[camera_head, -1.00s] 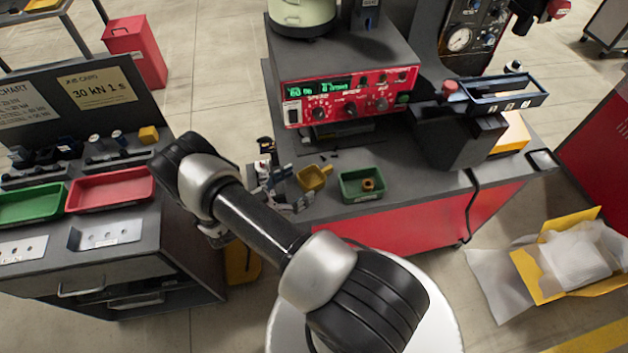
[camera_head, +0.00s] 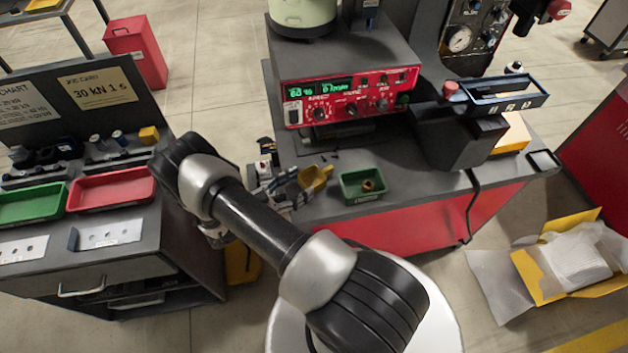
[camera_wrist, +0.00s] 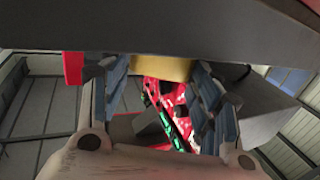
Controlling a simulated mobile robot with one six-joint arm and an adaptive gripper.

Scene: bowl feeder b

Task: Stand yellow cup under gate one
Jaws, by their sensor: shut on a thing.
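The small yellow cup (camera_head: 315,178) is at the front left edge of the bench, left of a green tray. My gripper (camera_head: 293,183) reaches it from the left and is shut on it. In the wrist view the yellow cup (camera_wrist: 160,68) shows between the two blue-grey fingers of my gripper (camera_wrist: 162,85); its upper part is hidden behind a dark grey surface. I cannot tell from these views whether the cup touches the bench. A dark blue rack (camera_head: 512,100) with several white labels is at the bench's right; which label marks gate one is unreadable.
The green tray (camera_head: 349,190), with a brown ring part (camera_head: 367,185), stands close right of the cup. A red control unit (camera_head: 350,95) stands behind. A dark chute block (camera_head: 455,140) is under the rack. A side cabinet holds red (camera_head: 110,188) and green trays.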

